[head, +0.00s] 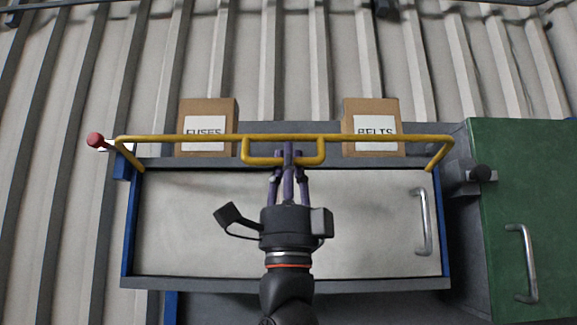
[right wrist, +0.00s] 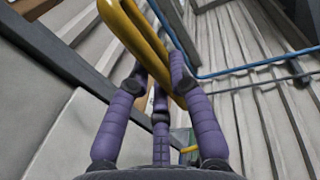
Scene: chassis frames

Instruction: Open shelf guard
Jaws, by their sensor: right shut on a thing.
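The shelf guard is a yellow bar frame (head: 200,138) that runs across the front of the upper shelf in the head view, with a smaller yellow loop handle (head: 258,160) at its middle. My right gripper (head: 287,158) has its purple fingers closed around the loop handle. In the right wrist view the fingers (right wrist: 160,85) wrap the yellow bar (right wrist: 130,30). A red knob (head: 95,140) sits at the guard's left end. My left gripper is not in view.
Cardboard boxes labelled FUSES (head: 208,112) and BELTS (head: 371,112) stand behind the guard. Below is a pale panel (head: 370,220) with a metal handle (head: 423,222). A green cabinet door (head: 525,200) with a handle stands at the right. Corrugated wall lies behind.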

